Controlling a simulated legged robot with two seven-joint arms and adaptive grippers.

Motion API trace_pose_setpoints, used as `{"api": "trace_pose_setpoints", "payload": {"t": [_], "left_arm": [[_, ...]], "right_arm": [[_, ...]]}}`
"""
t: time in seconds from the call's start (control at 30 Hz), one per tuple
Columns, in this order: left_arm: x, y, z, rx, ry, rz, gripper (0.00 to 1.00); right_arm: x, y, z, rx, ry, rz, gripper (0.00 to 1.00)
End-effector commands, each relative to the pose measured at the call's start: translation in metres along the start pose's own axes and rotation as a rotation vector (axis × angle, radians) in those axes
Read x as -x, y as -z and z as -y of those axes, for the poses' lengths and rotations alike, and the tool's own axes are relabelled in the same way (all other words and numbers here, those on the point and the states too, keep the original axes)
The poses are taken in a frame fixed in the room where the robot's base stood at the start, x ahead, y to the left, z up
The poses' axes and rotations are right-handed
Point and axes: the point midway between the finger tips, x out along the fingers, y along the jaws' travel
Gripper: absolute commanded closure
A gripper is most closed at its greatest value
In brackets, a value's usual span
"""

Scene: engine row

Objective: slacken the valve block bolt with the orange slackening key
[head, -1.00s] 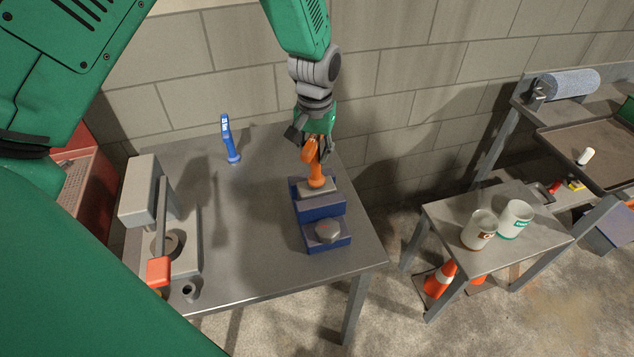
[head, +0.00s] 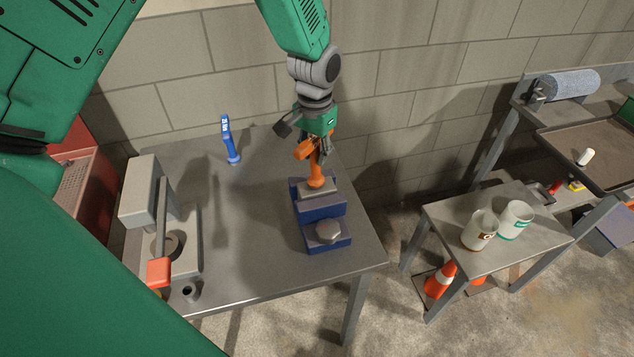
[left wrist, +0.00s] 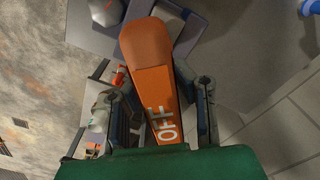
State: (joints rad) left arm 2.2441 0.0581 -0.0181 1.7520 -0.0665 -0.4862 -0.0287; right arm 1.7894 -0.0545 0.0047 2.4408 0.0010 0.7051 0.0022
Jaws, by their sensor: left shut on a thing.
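The orange slackening key (head: 316,178) stands on the grey plate at the rear of the dark blue valve block (head: 322,208). The key hides whatever its foot sits on. My left gripper (head: 312,148) is shut on the key's upper part from above. In the left wrist view the orange key (left wrist: 150,60), marked OFF, lies between the fingers (left wrist: 165,115). A grey six-sided bolt head (head: 328,231) sits uncovered on the lower front step of the block. My right gripper is not in view.
A blue key (head: 230,142) stands farther back on the grey table (head: 255,235). A grey machine with an orange-ended lever (head: 159,271) is at the left. A side table with two cups (head: 480,230) and a traffic cone (head: 440,280) are at the right.

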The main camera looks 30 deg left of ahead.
Motion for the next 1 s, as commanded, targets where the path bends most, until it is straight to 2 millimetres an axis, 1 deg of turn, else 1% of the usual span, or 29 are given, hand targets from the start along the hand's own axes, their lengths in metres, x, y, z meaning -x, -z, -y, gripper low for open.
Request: {"api": "trace_pose_setpoints", "payload": {"t": [0.03, 0.2, 0.4, 0.5, 0.6, 0.67, 1.0], "left_arm": [[0.0011, 0.0005, -0.0002, 0.106, 0.004, -0.001, 1.00], [0.0012, -0.0005, -0.0008, 0.483, 0.005, 0.002, 1.00], [0.0013, -0.0015, -0.0018, 0.912, 0.004, 0.005, 1.00], [0.0013, -0.0019, -0.0022, 1.086, 0.003, 0.007, 1.00], [0.0013, -0.0023, -0.0021, 1.191, 0.002, 0.009, 1.00], [0.0014, -0.0024, -0.0023, 1.218, 0.001, 0.010, 1.00], [0.0014, -0.0022, -0.0024, 1.220, 0.001, 0.010, 1.00]], "right_arm": [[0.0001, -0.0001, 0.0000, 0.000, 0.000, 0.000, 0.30], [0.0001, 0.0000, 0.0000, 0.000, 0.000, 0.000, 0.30], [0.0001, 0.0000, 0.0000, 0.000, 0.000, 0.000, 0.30], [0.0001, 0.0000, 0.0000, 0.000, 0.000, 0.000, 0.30], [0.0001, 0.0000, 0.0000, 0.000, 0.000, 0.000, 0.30], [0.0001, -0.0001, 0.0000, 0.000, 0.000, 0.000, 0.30], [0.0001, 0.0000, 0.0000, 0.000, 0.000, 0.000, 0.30]]}}
